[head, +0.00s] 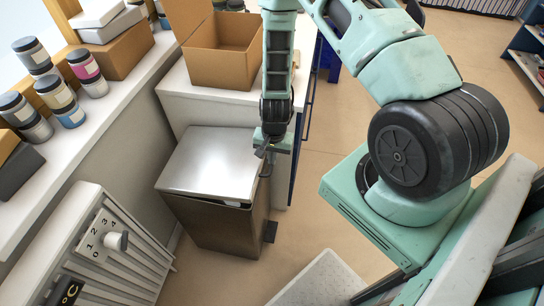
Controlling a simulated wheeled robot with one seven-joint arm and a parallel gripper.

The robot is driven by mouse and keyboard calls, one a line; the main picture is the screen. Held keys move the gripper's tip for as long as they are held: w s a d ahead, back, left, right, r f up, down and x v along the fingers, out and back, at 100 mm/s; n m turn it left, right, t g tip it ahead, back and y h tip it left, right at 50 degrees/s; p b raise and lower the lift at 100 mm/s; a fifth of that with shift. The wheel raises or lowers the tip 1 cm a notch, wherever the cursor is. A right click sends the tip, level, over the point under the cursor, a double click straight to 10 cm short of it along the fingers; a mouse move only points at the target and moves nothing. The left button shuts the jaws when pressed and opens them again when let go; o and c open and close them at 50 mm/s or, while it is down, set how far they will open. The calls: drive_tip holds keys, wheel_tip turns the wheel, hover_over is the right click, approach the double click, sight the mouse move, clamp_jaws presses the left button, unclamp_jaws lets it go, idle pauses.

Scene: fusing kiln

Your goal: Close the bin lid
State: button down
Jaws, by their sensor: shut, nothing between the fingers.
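The bin (214,226) is a brown box-shaped container standing on the floor between a white cabinet and a grey panelled unit. Its shiny metal lid (212,162) lies over the top, with a dark gap and something pale showing under its front right edge. The lid looks slightly raised there. My gripper (264,163) is shut and empty at the lid's right edge. I cannot tell whether its fingertips touch the lid. A dark pedal (271,231) sticks out at the bin's lower right.
An open cardboard box (222,68) stands on the white cabinet (196,103) behind the bin. Jars (59,97) line the shelf at left. A grey unit with a dial (116,241) stands at front left.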

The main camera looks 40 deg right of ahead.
drive_tip(key=shift+f, duration=0.15)
wheel_tip(320, 180, down, 6)
drive_tip(key=s+b, duration=0.1)
drive_tip(key=b, duration=0.3)
drive_tip(key=shift+s+d+f+b, duration=0.15)
drive_tip(key=shift+d+f+b, duration=0.1)
drive_tip(key=shift+d+b, duration=0.15)
wheel_tip(320, 180, up, 15)
drive_tip(key=s+d+p, duration=0.1)
drive_tip(key=p, duration=0.2)
drive_tip(key=shift+s+d+f, duration=0.2)
drive_tip(key=shift+s+d, duration=0.1)
drive_tip(key=shift+s, duration=0.05)
